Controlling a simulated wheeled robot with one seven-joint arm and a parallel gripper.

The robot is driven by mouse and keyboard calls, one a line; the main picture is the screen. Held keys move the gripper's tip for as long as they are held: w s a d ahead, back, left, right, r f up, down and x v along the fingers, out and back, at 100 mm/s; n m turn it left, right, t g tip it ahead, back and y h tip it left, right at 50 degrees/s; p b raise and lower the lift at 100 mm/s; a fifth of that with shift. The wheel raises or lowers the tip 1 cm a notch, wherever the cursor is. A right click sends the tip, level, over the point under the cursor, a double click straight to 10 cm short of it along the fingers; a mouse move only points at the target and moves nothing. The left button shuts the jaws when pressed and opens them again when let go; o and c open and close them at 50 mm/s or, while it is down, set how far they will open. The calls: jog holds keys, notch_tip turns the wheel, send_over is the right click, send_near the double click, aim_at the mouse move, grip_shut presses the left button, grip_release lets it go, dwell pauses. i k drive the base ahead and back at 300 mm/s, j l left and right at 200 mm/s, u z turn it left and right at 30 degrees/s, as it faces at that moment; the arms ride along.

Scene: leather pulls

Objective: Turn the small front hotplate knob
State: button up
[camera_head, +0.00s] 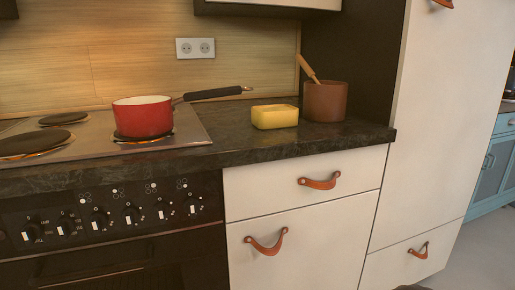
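A row of several black knobs with white marks runs along the black oven panel (110,207) under the worktop. A right-end knob (192,206) and its neighbour (161,210) sit below small dot symbols; more knobs (130,214) continue leftward. The symbols are too small to tell which knob is the small front hotplate's. The hob (185,124) has a large dark hotplate (32,143) at front left and a smaller one (63,118) behind it. A red saucepan (142,117) stands over another hotplate (143,138), mostly hiding it. My gripper is not in view.
A yellow block (275,117) and a brown pot (325,102) with a wooden utensil stand on the dark worktop (240,137). White drawers with leather pulls (319,181) are right of the oven. The oven handle (90,277) runs below the knobs.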

aim_at(191, 205)
jog(key=j+u, duration=0.1)
jog(key=u, duration=1.05)
jog(key=k+j, duration=0.05)
